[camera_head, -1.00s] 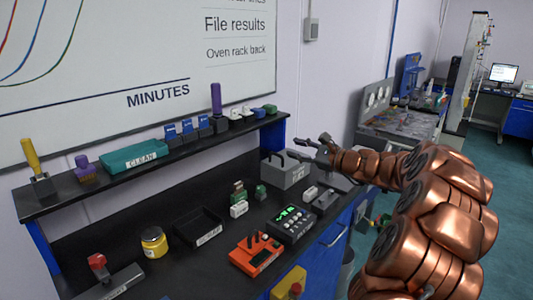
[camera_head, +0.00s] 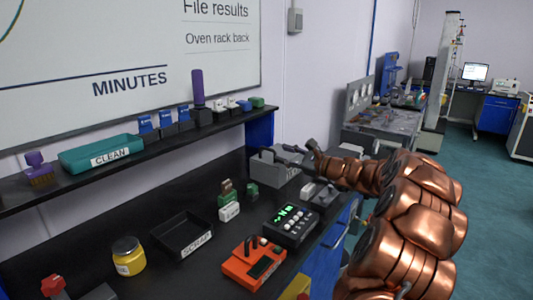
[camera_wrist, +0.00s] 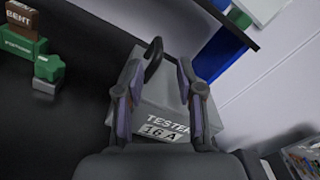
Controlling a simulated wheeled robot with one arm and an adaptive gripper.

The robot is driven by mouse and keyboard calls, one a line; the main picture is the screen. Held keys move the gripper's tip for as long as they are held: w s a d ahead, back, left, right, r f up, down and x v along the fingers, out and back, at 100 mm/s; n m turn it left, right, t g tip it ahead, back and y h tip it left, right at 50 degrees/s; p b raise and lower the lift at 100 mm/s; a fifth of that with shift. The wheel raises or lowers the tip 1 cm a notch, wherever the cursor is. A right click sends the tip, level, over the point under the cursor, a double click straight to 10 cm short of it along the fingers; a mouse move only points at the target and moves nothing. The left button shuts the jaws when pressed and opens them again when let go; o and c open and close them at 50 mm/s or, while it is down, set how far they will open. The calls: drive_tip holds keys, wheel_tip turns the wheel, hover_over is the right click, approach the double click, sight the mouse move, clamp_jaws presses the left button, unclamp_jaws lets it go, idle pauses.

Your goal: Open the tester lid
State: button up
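The tester (camera_head: 266,172) is a grey box at the far right end of the black bench. In the wrist view its top, labelled "TESTER 16 A" (camera_wrist: 170,128), lies under my gripper. A dark curved handle (camera_wrist: 153,60) stands on it, between my fingers in the picture. My gripper (camera_wrist: 158,75) is open, with one finger on each side of the handle. I cannot tell whether either finger touches it. In the head view my gripper (camera_head: 297,147) is above the tester's right side. The lid looks closed.
A black panel with green display (camera_head: 291,225), an orange device (camera_head: 254,262), a scrap tray (camera_head: 183,236) and a yellow jar (camera_head: 128,256) stand on the bench. Green and brown blocks (camera_wrist: 25,45) are left of the tester. A shelf (camera_head: 130,165) runs behind.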

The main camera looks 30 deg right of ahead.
sight(268, 149)
drive_tip(key=p+x, duration=0.1)
drive_tip(key=x, duration=0.6)
drive_tip(key=shift+a, duration=0.15)
drive_tip(key=shift+c, duration=0.3)
clamp_jaws()
drive_tip(key=shift+r, duration=0.1)
